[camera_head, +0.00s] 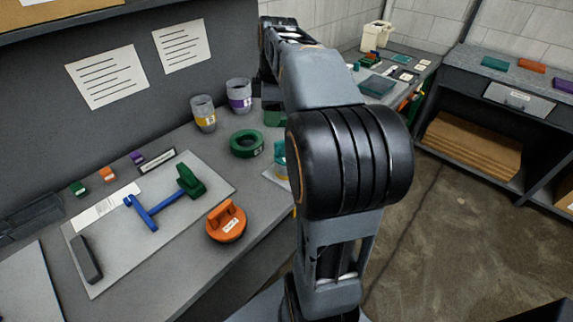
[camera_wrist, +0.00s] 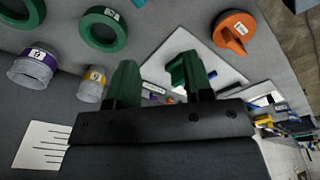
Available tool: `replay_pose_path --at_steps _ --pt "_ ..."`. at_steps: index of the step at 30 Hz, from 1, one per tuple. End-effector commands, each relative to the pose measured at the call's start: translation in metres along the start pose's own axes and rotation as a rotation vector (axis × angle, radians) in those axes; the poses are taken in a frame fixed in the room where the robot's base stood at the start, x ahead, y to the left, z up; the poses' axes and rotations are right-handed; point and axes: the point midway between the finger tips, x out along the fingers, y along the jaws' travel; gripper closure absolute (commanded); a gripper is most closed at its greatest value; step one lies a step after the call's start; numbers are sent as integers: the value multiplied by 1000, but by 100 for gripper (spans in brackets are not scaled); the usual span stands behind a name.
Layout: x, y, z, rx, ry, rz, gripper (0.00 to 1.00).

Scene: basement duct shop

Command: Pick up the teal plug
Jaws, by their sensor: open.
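The teal plug (camera_head: 279,158) stands on the bench, mostly hidden behind my arm in the head view. Only a small teal piece (camera_wrist: 139,3), likely the same plug, shows at the top edge of the wrist view. My gripper (camera_wrist: 162,80) is open, with its two green fingers apart and nothing visibly held between them. It is above the bench, apart from the teal piece. My arm hides the gripper in the head view.
Nearby stand an orange plug (camera_head: 227,223), a green ring (camera_head: 247,144), a yellow-banded cup (camera_head: 204,114) and a purple-banded cup (camera_head: 239,96). A grey board (camera_head: 115,262) holds a blue and green tool (camera_head: 150,212). The wall rises behind the bench.

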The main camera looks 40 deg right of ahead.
Motion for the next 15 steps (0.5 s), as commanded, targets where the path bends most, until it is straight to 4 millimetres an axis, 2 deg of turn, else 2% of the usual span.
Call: replay_pose_path --at_steps 1,6,11,15 --pt "7 14 13 -60 6 -18 53" --pt "8 38 41 -250 30 -61 53" --pt "17 46 54 -335 47 -77 53" --pt "41 45 56 -355 51 -81 53"
